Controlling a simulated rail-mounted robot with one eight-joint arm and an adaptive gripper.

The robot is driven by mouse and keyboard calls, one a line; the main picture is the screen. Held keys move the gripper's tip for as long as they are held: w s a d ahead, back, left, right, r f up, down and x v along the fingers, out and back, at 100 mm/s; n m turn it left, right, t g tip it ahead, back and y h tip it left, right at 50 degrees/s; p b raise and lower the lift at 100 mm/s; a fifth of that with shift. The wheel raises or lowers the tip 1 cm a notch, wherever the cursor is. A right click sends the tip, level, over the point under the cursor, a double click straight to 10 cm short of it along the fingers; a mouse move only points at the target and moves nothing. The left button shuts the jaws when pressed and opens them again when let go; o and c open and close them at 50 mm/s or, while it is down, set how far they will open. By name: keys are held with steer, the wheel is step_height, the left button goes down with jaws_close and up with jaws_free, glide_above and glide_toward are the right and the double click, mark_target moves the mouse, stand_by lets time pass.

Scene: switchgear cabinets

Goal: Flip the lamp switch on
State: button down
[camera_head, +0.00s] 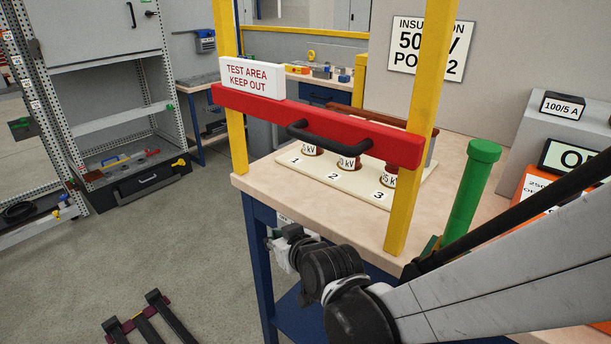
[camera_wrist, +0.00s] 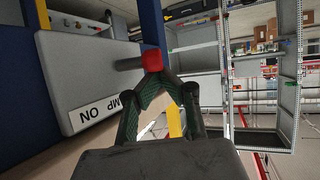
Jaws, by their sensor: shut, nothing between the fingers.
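In the wrist view a grey box (camera_wrist: 85,75) carries a white label (camera_wrist: 97,112) reading "...MP ON", seen upside down. A dark lever with a red tip (camera_wrist: 152,60) sticks out from the box toward the right. My gripper (camera_wrist: 152,80) is shut and empty. Its fingertips meet right at the near side of the red tip. I cannot tell whether they touch it. In the head view my wrist is at the blue table's left front leg, and my fingers cannot be made out there.
An open cabinet (camera_head: 110,110) stands at left. The floor between is mostly clear.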

steer(key=shift+s+d, duration=0.15)
steer(key=shift+s, duration=0.05)
steer(key=shift+s+d+b, duration=0.3)
steer(key=shift+s+d, duration=0.3)
steer(key=shift+d, duration=0.05)
steer(key=shift+s, duration=0.15)
steer(key=shift+s+d, duration=0.35)
steer(key=shift+s, duration=0.2)
steer(key=shift+s, duration=0.1)
steer(key=v, duration=1.1)
steer(key=shift+s+d+r, duration=0.15)
steer(key=shift+s+d, duration=0.05)
steer(key=shift+s, duration=0.15)
stand_by(0.4)
